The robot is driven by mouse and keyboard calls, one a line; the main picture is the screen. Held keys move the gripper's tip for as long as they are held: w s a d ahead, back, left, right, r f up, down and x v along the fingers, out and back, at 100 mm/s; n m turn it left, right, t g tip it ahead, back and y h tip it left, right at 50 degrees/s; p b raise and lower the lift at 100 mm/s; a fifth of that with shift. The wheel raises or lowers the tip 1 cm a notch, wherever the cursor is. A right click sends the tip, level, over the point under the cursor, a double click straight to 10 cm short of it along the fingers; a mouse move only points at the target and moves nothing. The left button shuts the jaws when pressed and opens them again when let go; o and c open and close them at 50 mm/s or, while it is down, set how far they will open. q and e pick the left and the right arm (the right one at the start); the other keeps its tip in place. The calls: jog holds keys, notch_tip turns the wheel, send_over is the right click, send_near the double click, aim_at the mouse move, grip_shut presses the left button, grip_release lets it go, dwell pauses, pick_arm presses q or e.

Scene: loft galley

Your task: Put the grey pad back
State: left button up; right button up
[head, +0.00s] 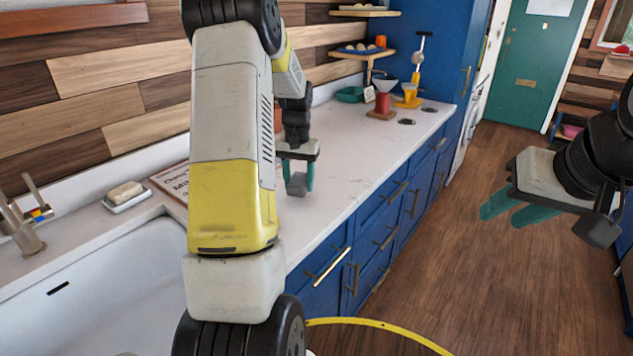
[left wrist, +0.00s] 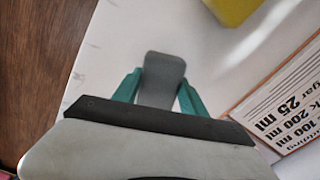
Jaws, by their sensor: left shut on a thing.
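The grey pad (head: 297,186) is a small flat piece with rounded corners. My left gripper (head: 296,176) is shut on it, over the white counter (head: 350,165) to the right of the sink. In the left wrist view the pad (left wrist: 163,78) sits between the two teal fingers and sticks out past their tips. I cannot tell whether its lower end touches the counter. My right gripper (head: 510,212) is over the wooden floor, away from the counter; its teal fingers are apart and empty.
A board with printed text (head: 171,182) lies left of my left arm, also in the left wrist view (left wrist: 285,105). A soap dish (head: 127,200) is by the sink. Further back stand a red dripper stand (head: 383,103), a yellow-orange device (head: 411,93) and dark round pieces (head: 407,122). The middle counter is clear.

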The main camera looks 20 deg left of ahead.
pick_arm(q)
jog(key=shift+f, duration=1.5)
jog(key=o, duration=1.3)
jog(key=shift+s+f, duration=0.1)
jog(key=shift+f, duration=0.05)
